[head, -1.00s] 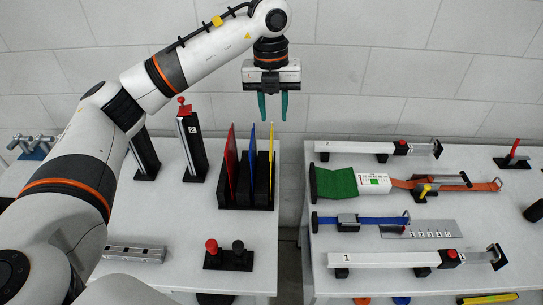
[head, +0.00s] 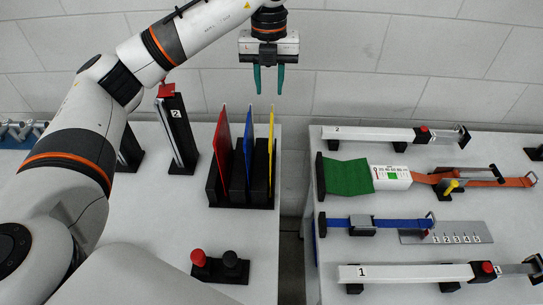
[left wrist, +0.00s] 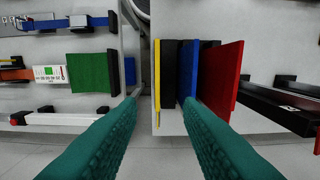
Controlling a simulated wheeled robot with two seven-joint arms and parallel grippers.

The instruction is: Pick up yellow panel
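The yellow panel (head: 271,136) stands upright in the right slot of a black rack (head: 240,195) on the left table. A blue panel (head: 246,140) and a red panel (head: 223,142) stand to its left in the same rack. My left gripper (head: 268,92) is open and empty, pointing down above and behind the rack, near the yellow panel's top. In the left wrist view the yellow panel (left wrist: 157,80) shows edge-on, between the two green fingers (left wrist: 160,105) in the picture. I cannot tell its depth from the fingertips. My right gripper is not in view.
A black post marked 2 (head: 177,130) stands left of the rack. Red and black knobs on a base (head: 221,265) stand in front. Across a gap, the right table holds a green strap (head: 349,177), a blue strap (head: 377,223) and white bars (head: 405,273).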

